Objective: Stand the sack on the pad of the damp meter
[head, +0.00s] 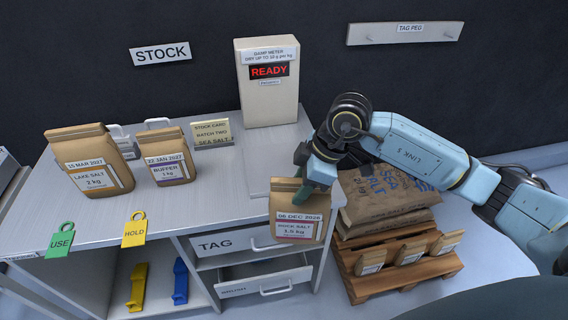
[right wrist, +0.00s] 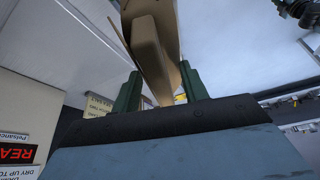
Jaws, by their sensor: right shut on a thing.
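A brown paper sack (head: 298,226) with a white label dated 06 DEC 2026, 1.5 kg, is in my right gripper (head: 313,178). The gripper is shut on its top, and the sack hangs roughly upright at the front right corner of the bench. The sack also shows between the fingers in the right wrist view (right wrist: 152,45). The damp meter (head: 268,100) is a cream box at the back of the bench, its display reading READY. A pale flat plate (head: 262,182), seemingly its pad, lies in front of it, partly hidden by the sack and gripper. My left gripper is out of view.
Two sacks, lake salt (head: 97,178) and buffer (head: 168,165), stand on the bench at left. A stock card (head: 212,132) stands behind. Green (head: 61,240) and yellow (head: 134,230) tags hang at the front. A pallet (head: 400,275) of sacks stands right; a drawer (head: 265,284) is partly open.

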